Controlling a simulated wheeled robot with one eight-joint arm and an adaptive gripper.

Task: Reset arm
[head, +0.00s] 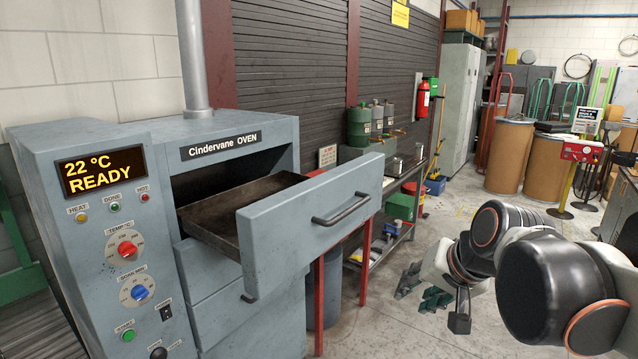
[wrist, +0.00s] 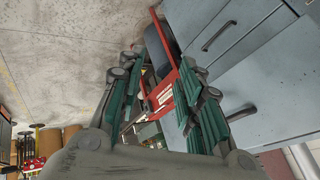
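My gripper (head: 422,289) is at the lower right of the head view, over the concrete floor and to the right of the oven. In the wrist view my gripper (wrist: 162,78) shows two green-padded fingers spread apart with nothing between them. My arm is bent and reaches in from the right edge of the head view. The grey Cindervane oven (head: 85,255) stands at the left, its display reading "22 °C READY". Its top drawer (head: 285,235) is pulled out, and the visible part of its dark tray is empty. The gripper is apart from the drawer.
A bench (head: 408,178) with a red frame stands beyond the oven, with green cylinders (head: 360,125) on it. A green bin (head: 402,206) sits on its lower shelf. Brown drums (head: 510,155) stand at the back right. The middle floor is mostly clear.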

